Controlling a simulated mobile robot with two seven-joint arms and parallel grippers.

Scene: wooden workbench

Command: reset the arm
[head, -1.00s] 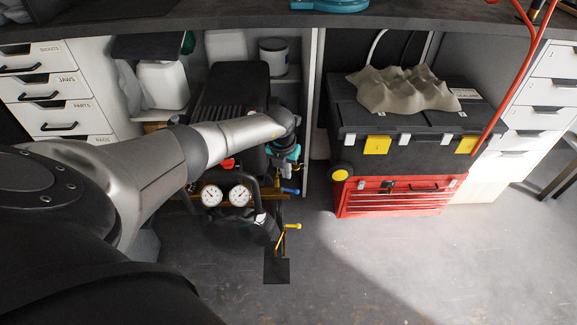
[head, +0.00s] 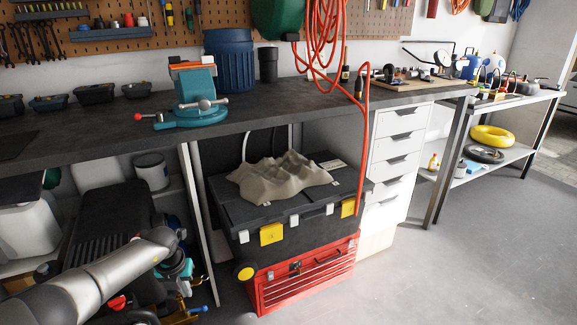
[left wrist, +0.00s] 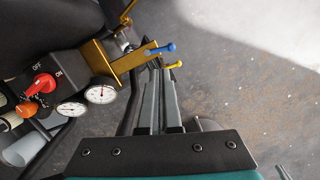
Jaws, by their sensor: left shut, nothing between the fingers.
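My left arm (head: 100,275) comes in from the lower left in the head view and bends down at its wrist, in front of the air compressor. My left gripper (head: 184,284) hangs there, its teal body partly showing among the compressor parts. In the left wrist view, the left gripper (left wrist: 157,70) has its two grey fingers together with nothing between them. Their tips appear close to the blue-ended lever (left wrist: 161,48) and the yellow-ended lever (left wrist: 174,65); I cannot tell whether they touch. My right gripper is not in view.
Gauges (left wrist: 101,94) and a red knob (left wrist: 41,86) sit beside the gripper. The bench top (head: 120,118) bears a teal vise (head: 195,95). Beneath stand a black toolbox (head: 300,215) and a red tool chest (head: 305,278). Floor (head: 440,270) at right is clear.

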